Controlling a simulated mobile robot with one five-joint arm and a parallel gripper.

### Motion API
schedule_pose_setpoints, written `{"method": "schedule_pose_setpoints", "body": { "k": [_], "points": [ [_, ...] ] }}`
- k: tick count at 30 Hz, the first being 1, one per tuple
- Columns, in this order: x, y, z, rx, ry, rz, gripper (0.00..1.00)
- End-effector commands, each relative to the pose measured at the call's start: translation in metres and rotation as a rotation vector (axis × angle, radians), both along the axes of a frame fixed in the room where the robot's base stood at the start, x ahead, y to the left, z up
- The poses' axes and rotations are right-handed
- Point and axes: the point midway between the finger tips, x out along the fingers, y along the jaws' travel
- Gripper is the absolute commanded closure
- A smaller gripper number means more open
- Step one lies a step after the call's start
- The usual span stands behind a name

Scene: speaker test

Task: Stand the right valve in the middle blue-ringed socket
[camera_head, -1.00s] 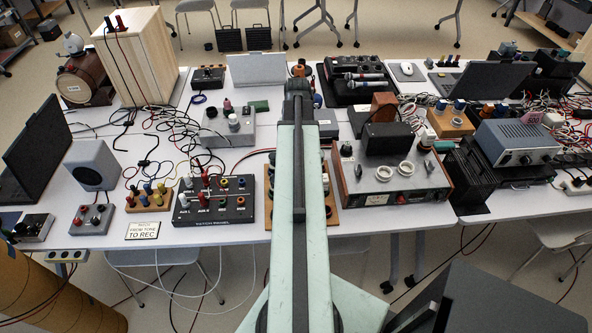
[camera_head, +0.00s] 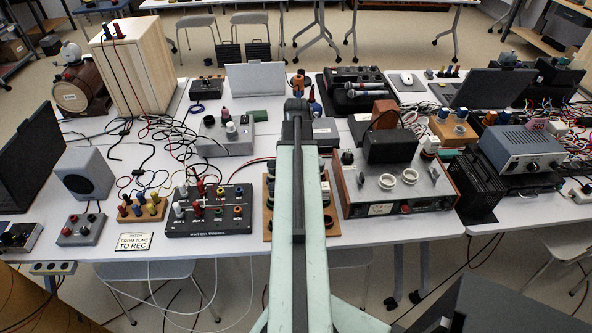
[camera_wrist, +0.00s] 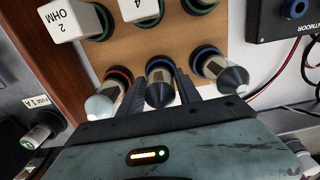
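In the wrist view a row of three valves stands on a wooden board (camera_wrist: 180,35). The left valve (camera_wrist: 104,98) has a pale tip and a red-ringed socket. The middle valve (camera_wrist: 160,88) has a metal body, a dark tip and a blue-ringed socket (camera_wrist: 159,62). In the head view my arm hides much of the board (camera_head: 268,230).
White "2 OHM" (camera_wrist: 70,22) and "4" blocks stand behind the valves in the wrist view. A fuse holder (camera_wrist: 40,130) is at left. In the head view a patch panel (camera_head: 208,226) lies left of the board and a wood-sided amplifier (camera_head: 395,190) right.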

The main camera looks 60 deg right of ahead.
Motion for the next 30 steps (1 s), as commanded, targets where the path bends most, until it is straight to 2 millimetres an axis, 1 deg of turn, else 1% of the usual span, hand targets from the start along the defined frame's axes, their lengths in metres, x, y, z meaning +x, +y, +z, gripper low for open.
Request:
{"method": "schedule_pose_setpoints", "body": {
  "k": [10,14,17,20,27,30],
  "points": [
    [0.000,0.000,0.001,0.000,0.000,0.001,0.46],
    [0.000,0.000,0.008,0.000,0.000,0.001,0.46],
    [0.000,0.000,0.021,0.000,0.000,0.001,0.46],
    [0.000,0.000,0.040,0.000,0.000,0.001,0.46],
    [0.001,0.000,0.096,0.000,0.000,0.001,0.46],
    [0.001,0.000,0.116,0.000,0.000,0.001,0.46]
  ]
}}
